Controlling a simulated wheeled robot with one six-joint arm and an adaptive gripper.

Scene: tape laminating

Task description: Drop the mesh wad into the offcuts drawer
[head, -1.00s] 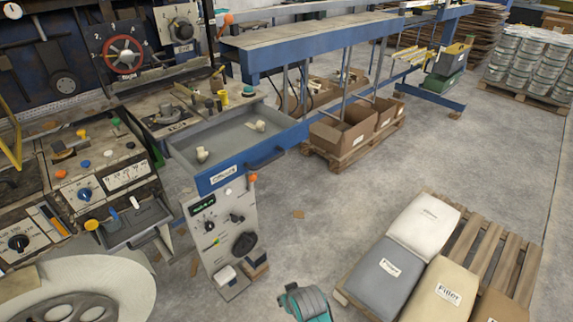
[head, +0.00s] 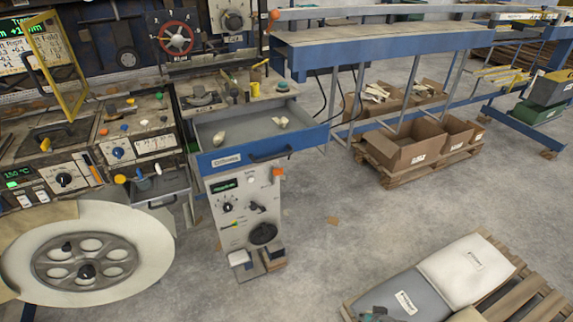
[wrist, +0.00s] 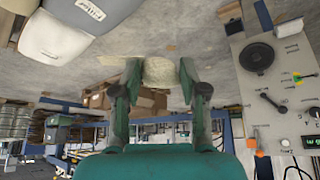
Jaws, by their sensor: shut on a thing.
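The offcuts drawer (head: 250,133) is open, a grey tray with a blue labelled front, left of centre in the head view. Two small pale scraps lie inside it, one at its left and one toward its right. My gripper (wrist: 160,80) shows in the wrist view, its two green fingers shut on the mesh wad (wrist: 160,72), a pale beige lump between the fingertips. In the head view only a small teal part of my arm shows at the bottom edge, in front of the sacks; the wad is not visible there.
A control panel (head: 243,215) with knobs stands below the drawer front. A large reel (head: 88,262) is at the lower left. Sacks (head: 465,270) lie on a pallet at the lower right, cardboard boxes (head: 408,152) at the back right. The floor between is mostly clear.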

